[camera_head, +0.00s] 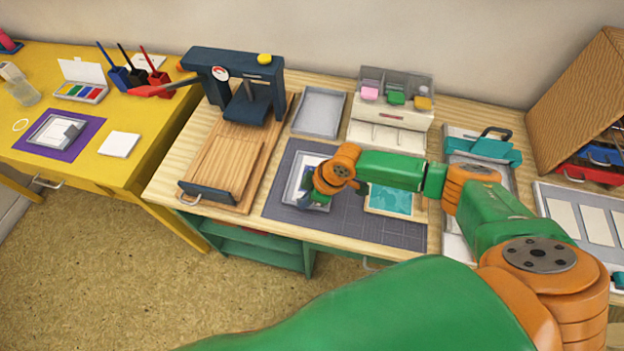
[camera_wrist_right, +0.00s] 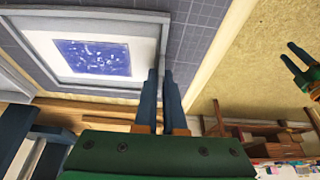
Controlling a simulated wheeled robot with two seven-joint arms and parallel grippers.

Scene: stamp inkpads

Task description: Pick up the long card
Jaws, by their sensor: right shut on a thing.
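The long card (camera_wrist_right: 62,35) is white with a dark blue printed patch in the right wrist view. It lies within a grey-rimmed tray (camera_wrist_right: 166,28). In the head view the tray (camera_head: 291,183) is at the left of the dark grey mat, partly hidden by my right gripper (camera_head: 312,200). The exact grip is hard to see. My left gripper (camera_wrist_right: 289,52) shows at the right of the wrist view, its fingers apart, away from the card.
A teal card in a wooden frame (camera_head: 408,208) lies right of the tray on the mat (camera_head: 345,226). A dark blue press (camera_head: 248,108) on a wooden board stands left. An empty grey tray (camera_head: 319,112) and a drawer box (camera_head: 391,108) stand behind. The mat's front strip is clear.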

